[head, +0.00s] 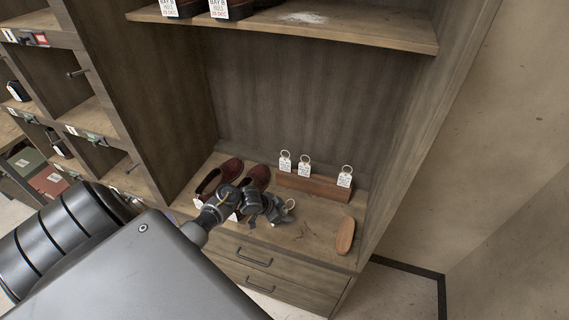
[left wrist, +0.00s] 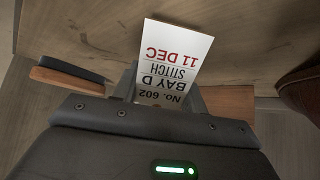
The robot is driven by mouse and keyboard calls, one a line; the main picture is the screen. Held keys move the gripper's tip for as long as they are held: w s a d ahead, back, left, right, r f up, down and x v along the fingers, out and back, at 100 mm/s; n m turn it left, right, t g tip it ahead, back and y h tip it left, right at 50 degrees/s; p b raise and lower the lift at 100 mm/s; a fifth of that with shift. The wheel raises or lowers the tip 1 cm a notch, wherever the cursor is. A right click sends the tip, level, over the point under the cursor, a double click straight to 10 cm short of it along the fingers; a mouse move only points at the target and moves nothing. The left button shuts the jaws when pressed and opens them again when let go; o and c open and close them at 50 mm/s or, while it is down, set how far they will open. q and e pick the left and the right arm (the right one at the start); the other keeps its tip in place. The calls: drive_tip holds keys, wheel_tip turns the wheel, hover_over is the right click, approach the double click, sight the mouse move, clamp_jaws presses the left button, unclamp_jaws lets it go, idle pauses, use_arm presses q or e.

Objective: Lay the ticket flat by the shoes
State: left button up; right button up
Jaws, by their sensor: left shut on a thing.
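A pair of dark red shoes (head: 258,176) stands on the lower shelf board (head: 300,236), at the left of the bay. My left gripper (head: 274,210) is just in front and to the right of them, above the board. It is shut on a white ticket (left wrist: 176,60), printed "No. 602, BAY D, STITCH, 11 DEC", which reads upside down in the left wrist view. Part of a shoe (left wrist: 303,90) shows at that view's right edge. The ticket's lower end is hidden between the jaws. My right gripper is not in view.
A wooden block (head: 318,187) with three ringed white tags stands behind the gripper to the right. A wooden brush (head: 345,235) lies at the board's right front. Drawers (head: 255,262) are below, an upper shelf (head: 330,30) above, and side walls enclose the bay.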

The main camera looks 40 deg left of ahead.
use_arm(q)
drive_tip(key=shift+f, duration=0.3)
drive_tip(key=shift+r, duration=0.1)
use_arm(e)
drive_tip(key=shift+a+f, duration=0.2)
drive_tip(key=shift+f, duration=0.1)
use_arm(q)
drive_tip(key=o, duration=1)
drive_tip(key=shift+o, duration=0.2)
drive_tip(key=v, duration=1)
drive_tip(key=shift+s+r, duration=0.25)
drive_tip(key=shift+r, duration=0.05)
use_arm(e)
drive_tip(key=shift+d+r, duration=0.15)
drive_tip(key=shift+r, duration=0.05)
